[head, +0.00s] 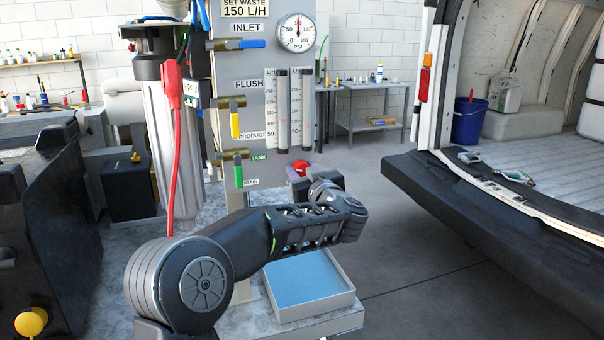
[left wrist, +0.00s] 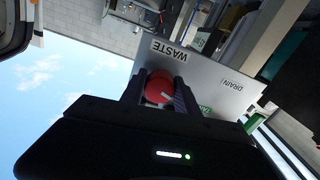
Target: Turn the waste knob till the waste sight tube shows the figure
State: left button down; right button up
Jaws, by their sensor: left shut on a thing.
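The red waste knob (head: 301,168) sits low on the grey panel, below the sight tubes. A sign (head: 245,8) says SET WASTE 150 L/H. My right gripper is not in view.
Blue inlet (head: 251,44), yellow flush (head: 235,124) and green tank/drain (head: 239,176) valve handles line the panel's left side. A pressure gauge (head: 297,33) is above the tubes. A blue-floored tray (head: 305,285) lies below my arm. An open van (head: 500,190) stands right.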

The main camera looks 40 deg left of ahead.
pick_arm(q)
jog(key=n+b, duration=0.4)
jog(key=n, duration=0.2)
jog(key=shift+f+n, duration=0.15)
jog(key=shift+n, duration=0.25)
jog(key=n+b, duration=0.2)
jog(key=n, duration=0.2)
jog(key=shift+b, duration=0.3)
jog(key=shift+w+r+n+b, duration=0.1)
jog(key=shift+r+n+b, duration=0.2)
jog(key=shift+n, duration=0.5)
jog(key=shift+f, duration=0.1)
jog(key=c, duration=0.9)
grip_release()
jog(key=shift+d, duration=0.1)
